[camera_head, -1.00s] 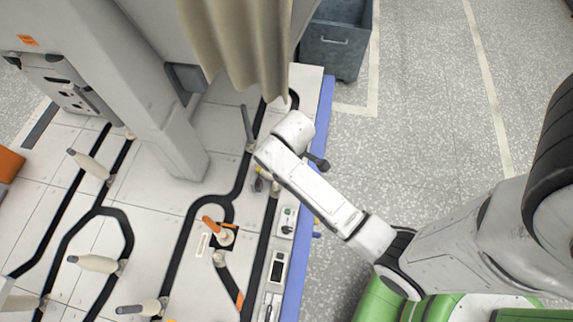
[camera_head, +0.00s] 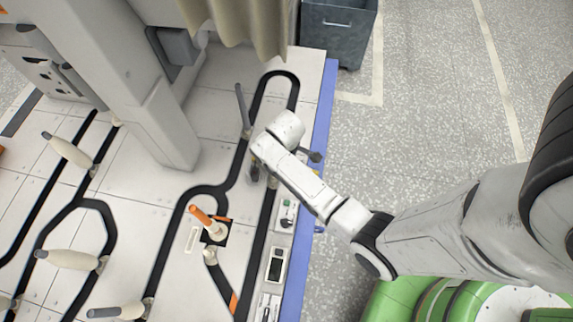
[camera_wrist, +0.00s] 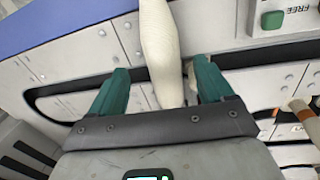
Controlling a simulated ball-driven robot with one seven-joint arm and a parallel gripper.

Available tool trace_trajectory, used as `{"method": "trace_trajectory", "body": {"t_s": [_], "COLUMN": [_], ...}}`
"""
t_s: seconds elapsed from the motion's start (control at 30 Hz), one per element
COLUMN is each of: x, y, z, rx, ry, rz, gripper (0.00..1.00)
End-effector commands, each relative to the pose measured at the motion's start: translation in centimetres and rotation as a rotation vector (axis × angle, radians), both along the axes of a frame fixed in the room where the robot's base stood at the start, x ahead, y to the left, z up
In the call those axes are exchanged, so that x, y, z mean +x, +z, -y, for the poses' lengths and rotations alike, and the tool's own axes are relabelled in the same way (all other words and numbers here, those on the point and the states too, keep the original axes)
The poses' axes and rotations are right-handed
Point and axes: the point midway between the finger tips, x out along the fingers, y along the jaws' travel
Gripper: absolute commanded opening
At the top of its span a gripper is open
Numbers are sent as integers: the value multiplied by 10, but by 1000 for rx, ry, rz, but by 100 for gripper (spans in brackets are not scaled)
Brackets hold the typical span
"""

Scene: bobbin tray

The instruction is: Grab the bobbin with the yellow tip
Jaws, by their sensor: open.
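A cream bobbin (camera_wrist: 160,45) stands between the two green fingers of my gripper (camera_wrist: 160,78) in the wrist view. The fingers are open, with a gap on each side of the bobbin. Its upper end runs out of the top of the picture, so its tip colour does not show. In the head view my arm covers most of this spot; the dark gripper (camera_head: 254,172) is partly visible beside the black track, and the bobbin there is largely hidden. A yellow tip cannot be made out clearly on any bobbin.
Other bobbins lean on the table: cream ones at left (camera_head: 67,150) and (camera_head: 67,259), a grey-tipped one (camera_head: 115,312), a dark grey rod (camera_head: 240,105) and an orange one (camera_head: 203,217). A curtain (camera_head: 235,25) hangs above, near a pillar (camera_head: 150,110). A control panel (camera_head: 276,265) lies along the blue edge.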

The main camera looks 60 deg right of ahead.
Motion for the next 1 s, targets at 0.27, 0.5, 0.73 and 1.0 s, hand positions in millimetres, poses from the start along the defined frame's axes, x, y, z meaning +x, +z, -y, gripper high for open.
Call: {"method": "trace_trajectory", "body": {"t_s": [0.27,0.5,0.73,1.0], "x": [-5,-4,-4,-4], "y": [-39,-50,-49,-49], "z": [2,4,4,4], "rx": [0,0,0,0], "ry": [-1,-1,-1,0], "rz": [-2,0,0,-1], "gripper": [80,80,69,43]}}
